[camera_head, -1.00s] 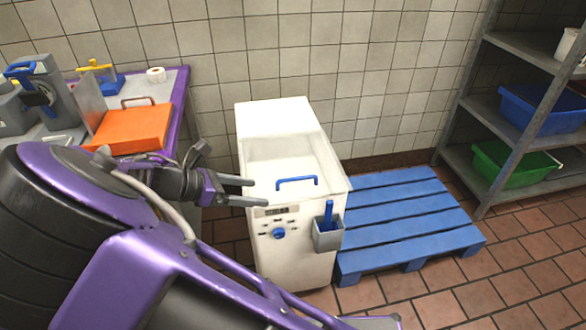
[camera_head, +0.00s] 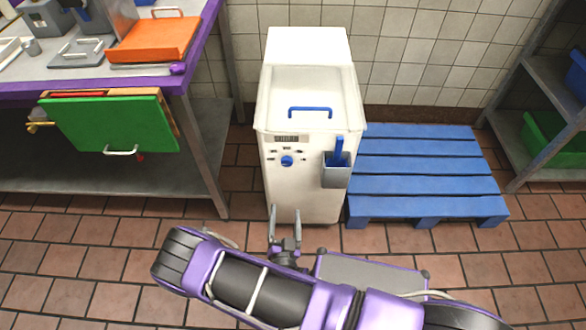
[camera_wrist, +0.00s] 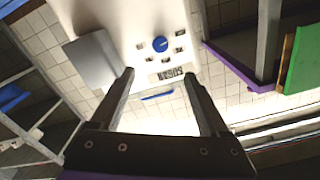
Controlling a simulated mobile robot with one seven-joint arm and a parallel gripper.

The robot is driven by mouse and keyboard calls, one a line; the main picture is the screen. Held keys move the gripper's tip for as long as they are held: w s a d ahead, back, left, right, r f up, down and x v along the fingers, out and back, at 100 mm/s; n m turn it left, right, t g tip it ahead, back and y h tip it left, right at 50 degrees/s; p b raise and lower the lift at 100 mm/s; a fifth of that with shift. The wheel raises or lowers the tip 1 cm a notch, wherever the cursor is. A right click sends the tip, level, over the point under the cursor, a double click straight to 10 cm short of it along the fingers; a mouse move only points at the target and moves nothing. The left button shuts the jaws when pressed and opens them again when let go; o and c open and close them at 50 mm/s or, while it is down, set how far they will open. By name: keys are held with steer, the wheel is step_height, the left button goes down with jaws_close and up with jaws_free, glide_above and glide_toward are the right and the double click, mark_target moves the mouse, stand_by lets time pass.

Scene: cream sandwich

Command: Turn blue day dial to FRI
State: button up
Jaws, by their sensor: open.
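The blue day dial (camera_head: 287,161) is a small round knob on the front panel of the white machine (camera_head: 300,195). In the wrist view the dial (camera_wrist: 160,44) appears beyond my fingertips, among several small labels and above a display (camera_wrist: 171,73), with the picture upside down. The labels are too small to read. My gripper (camera_head: 285,212) is open and empty, low in front of the machine and below the dial in the head view. In the wrist view my gripper (camera_wrist: 157,75) has its two fingers spread apart, and neither touches the dial.
A grey holder (camera_head: 336,172) with a blue-handled tool is on the machine's front, right of the dial. A blue pallet (camera_head: 425,175) lies to the right. A purple-edged table (camera_head: 195,60) with a green board (camera_head: 110,125) stands left. Tiled floor in front is clear.

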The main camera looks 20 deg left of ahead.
mark_target(287, 164)
steer(key=b+x, duration=0.1)
steer(key=x, duration=1.6)
steer(key=shift+w+r, duration=0.1)
steer(key=shift+w, duration=0.05)
steer(key=shift+c, duration=0.3)
jaws_close()
